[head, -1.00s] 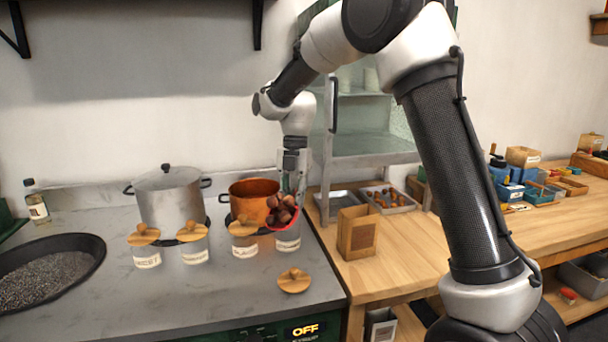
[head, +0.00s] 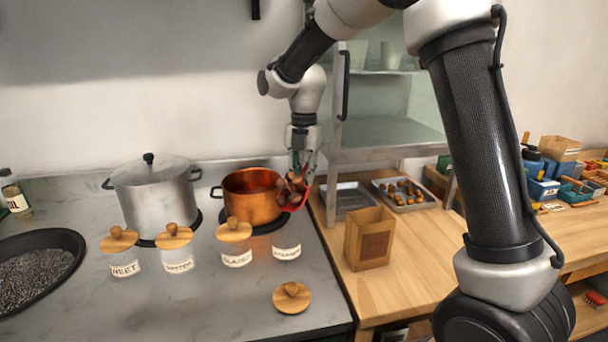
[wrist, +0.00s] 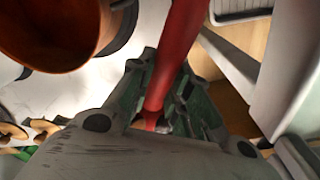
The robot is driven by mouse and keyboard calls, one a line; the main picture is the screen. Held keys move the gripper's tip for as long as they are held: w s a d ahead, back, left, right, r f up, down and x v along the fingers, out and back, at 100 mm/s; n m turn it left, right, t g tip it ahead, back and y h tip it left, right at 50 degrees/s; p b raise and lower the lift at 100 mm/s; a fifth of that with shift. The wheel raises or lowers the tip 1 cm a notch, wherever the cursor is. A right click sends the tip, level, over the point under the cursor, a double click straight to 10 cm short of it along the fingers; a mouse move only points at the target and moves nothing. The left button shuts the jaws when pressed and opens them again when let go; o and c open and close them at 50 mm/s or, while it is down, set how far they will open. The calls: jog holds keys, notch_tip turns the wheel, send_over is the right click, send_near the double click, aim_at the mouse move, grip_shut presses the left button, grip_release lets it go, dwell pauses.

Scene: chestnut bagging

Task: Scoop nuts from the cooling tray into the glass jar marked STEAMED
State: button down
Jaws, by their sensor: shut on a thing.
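My gripper (head: 304,168) is shut on the red handle of a scoop (head: 294,203), which also runs up between the fingers in the wrist view (wrist: 180,60). The scoop holds several brown nuts (head: 296,185) and hangs just right of the copper pot, behind and above the rightmost jar. That glass jar (head: 286,248) stands open on the grey counter; its small label appears to read STEAMED. A round wooden lid (head: 291,298) lies in front of it. The cooling tray (head: 426,203), with several nuts in it, sits on the wooden bench at right.
The copper pot (head: 252,205) and lidded steel pot (head: 152,195) stand behind a row of lidded jars (head: 236,255). An empty tray (head: 349,200) and wooden box (head: 368,240) are on the bench beside a glass-walled cabinet (head: 390,133).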

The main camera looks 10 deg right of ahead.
jog(key=shift+s+a+t+h, duration=0.2)
jog(key=shift+s+t+h, duration=0.15)
jog(key=shift+t, duration=0.25)
jog(key=shift+s+a+r+t+h, duration=0.1)
jog(key=shift+s+r+t+h, duration=0.15)
jog(key=shift+t, duration=0.35)
jog(key=s+r+t+h, duration=0.1)
jog(key=t, duration=0.1)
jog(key=s+a+r+t+h, duration=0.1)
jog(key=s+r+t, duration=0.1)
jog(key=s+a+r+t+h, duration=0.1)
jog(key=r, duration=0.1)
jog(key=shift+s+a+r+t, duration=0.1)
jog(key=shift+s+a+t, duration=0.15)
jog(key=shift+t, duration=0.15)
jog(key=shift+s+a+r+t+h, duration=0.45)
jog(key=shift+s+r+t+h, duration=0.1)
jog(key=shift+s+t+h, duration=0.3)
jog(key=shift+w+y, duration=0.2)
jog(key=shift+y, duration=0.05)
